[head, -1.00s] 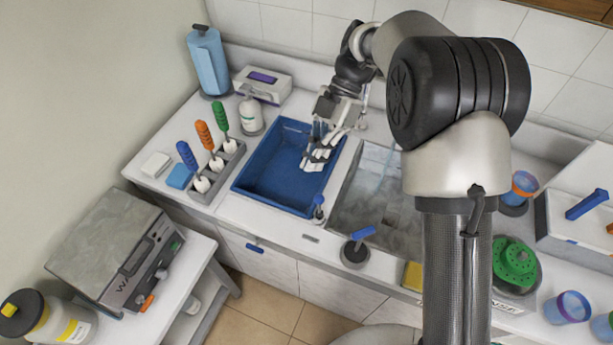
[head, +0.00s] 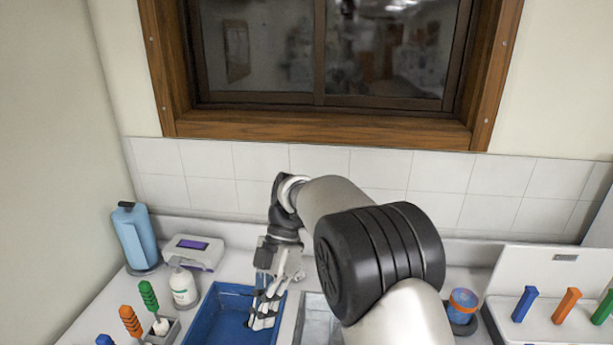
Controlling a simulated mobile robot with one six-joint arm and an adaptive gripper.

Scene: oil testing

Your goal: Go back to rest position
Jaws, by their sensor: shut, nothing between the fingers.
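My gripper (head: 265,308) hangs pointing down over the right part of the blue tray (head: 212,322) in the head view. Its pale fingers are shut with nothing between them. I cannot tell how high the fingertips are above the tray floor. My arm reaches from the lower right up and over toward the back wall, then down to the gripper. The front of the tray is cut off by the picture's lower edge.
A blue paper roll (head: 135,238), a white device (head: 193,252) and a white bottle (head: 183,287) stand at left. A sink (head: 318,318) lies right of the tray. A cup (head: 462,306) stands right of my arm. A window (head: 325,55) is above the tiles.

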